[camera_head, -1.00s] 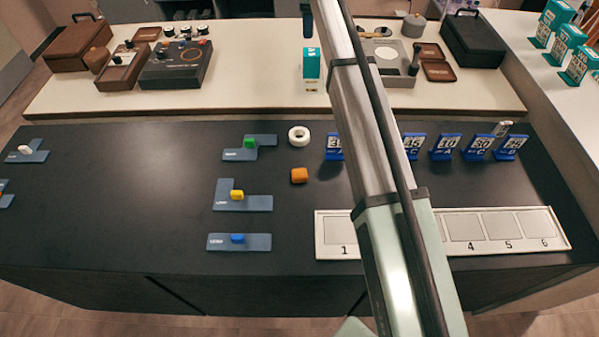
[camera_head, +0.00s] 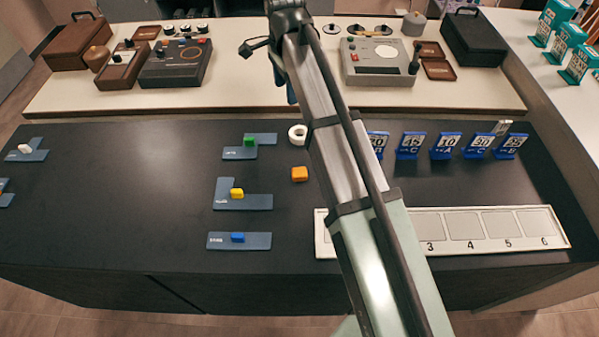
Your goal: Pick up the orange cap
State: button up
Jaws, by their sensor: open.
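The orange cap (camera_head: 300,174), a small rounded block, lies on the dark table just left of my arm. It stands apart from the white ring (camera_head: 298,134) behind it. My gripper (camera_head: 291,96) hangs beyond the cap, near the front edge of the pale rear counter, mostly hidden behind my own arm. Its jaws are open, apart from the cap, with nothing seen between them. Its fingertips are too small and covered to make out clearly.
Blue-grey plates with a green (camera_head: 250,141), a yellow (camera_head: 237,193) and a blue piece (camera_head: 238,238) lie left of the cap. Blue cards (camera_head: 446,146) stand at right. A numbered white tray (camera_head: 432,249) lies at the front right. The table's left middle is clear.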

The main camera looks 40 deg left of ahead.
jog(key=s+d+f+n, duration=0.2)
jog(key=s+d+n, duration=0.1)
jog(key=d+n, duration=0.25)
jog(key=n, duration=2.7)
send_over(300, 172)
jog(key=f, duration=0.9)
jog(key=shift+w+a+f, duration=0.15)
jog(key=shift+w+f, duration=0.1)
jog(key=shift+f, duration=0.15)
jog(key=shift+s+f, duration=0.15)
jog(key=shift+f, duration=1.2)
jog(key=shift+s+f, duration=0.1)
jog(key=shift+f, duration=1.2)
jog(key=shift+c, duration=0.4)
jog(key=c, duration=1)
